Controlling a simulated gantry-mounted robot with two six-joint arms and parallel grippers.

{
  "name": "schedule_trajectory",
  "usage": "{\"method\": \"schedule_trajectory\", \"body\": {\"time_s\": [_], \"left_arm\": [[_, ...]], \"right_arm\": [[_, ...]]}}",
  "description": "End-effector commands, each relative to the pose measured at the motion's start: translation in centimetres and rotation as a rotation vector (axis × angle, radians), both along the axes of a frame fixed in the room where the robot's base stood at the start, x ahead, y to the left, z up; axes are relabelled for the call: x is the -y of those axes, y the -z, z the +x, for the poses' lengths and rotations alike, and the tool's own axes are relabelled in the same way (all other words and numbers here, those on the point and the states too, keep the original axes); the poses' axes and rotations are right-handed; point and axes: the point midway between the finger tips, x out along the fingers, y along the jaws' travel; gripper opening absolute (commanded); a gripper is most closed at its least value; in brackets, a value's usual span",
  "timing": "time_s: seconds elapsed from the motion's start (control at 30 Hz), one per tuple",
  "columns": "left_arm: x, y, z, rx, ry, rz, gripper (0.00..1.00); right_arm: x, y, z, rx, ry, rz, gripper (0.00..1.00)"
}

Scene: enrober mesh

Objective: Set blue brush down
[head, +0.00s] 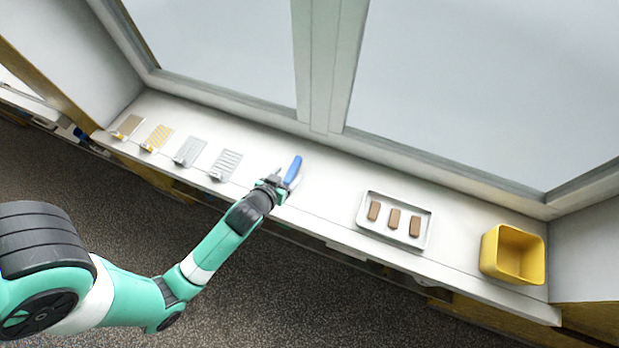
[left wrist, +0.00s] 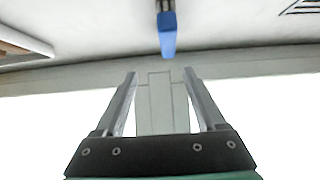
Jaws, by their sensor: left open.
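The blue brush (head: 293,169) lies on the white window sill, just beyond the fingers of my left gripper (head: 281,182) in the head view. In the left wrist view the blue brush (left wrist: 168,33) shows at the top, ahead of the fingertips and apart from them. My left gripper (left wrist: 159,75) is open there, with nothing between its two fingers. My right gripper is in neither view.
The white sill (head: 325,185) also bears several flat patterned pieces (head: 190,151) on the left, a grey tray (head: 429,232) with brown bars (head: 393,219), and a yellow bin (head: 500,263) at the right. The window frame (head: 325,70) rises behind. Bare sill lies between brush and tray.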

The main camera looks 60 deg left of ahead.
Motion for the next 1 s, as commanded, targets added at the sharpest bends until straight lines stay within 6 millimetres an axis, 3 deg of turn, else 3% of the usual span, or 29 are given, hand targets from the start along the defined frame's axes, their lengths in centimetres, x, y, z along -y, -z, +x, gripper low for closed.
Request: {"method": "schedule_trajectory", "body": {"time_s": [0.07, 0.23, 0.57, 0.77, 1.0], "left_arm": [[-0.2, 1.3, -0.9, -0.016, -0.014, -0.005, 0.72], [-0.6, 1.3, -0.7, -0.013, -0.019, -0.005, 0.72], [-3.3, 4.8, 2.7, -0.011, -0.020, -0.004, 0.72], [-3.7, 5.2, 3.1, -0.012, -0.019, -0.004, 0.72], [-5.5, 8.0, 4.8, -0.011, -0.020, -0.005, 0.72]], "right_arm": [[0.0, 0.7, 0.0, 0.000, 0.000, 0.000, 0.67], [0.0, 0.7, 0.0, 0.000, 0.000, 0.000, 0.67], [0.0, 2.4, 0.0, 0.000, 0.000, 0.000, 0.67], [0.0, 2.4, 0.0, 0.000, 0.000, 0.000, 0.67], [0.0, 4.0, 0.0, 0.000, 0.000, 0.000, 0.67]]}}
